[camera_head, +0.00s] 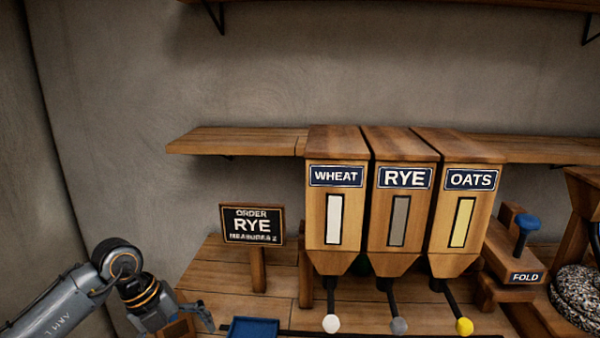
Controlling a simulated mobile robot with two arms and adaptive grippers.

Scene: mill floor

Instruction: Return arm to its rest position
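My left arm comes in from the lower left. Its gripper (185,318) hangs low over the left part of the wooden bench (205,272). One finger shows on the right side, spread away from the gripper body. A small brown wooden piece (176,328) shows at the fingers, cut off by the bottom edge. I cannot tell whether it is held or lies behind them. My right arm and gripper are not in view.
Hoppers for wheat (334,260), rye (392,262) and oats (452,264) have levers below. An order sign (252,225) reads "RYE, MEASURES 2". A blue tray (253,327) lies right of the gripper. A FOLD press (515,265) stands right. A shelf (235,140) runs behind.

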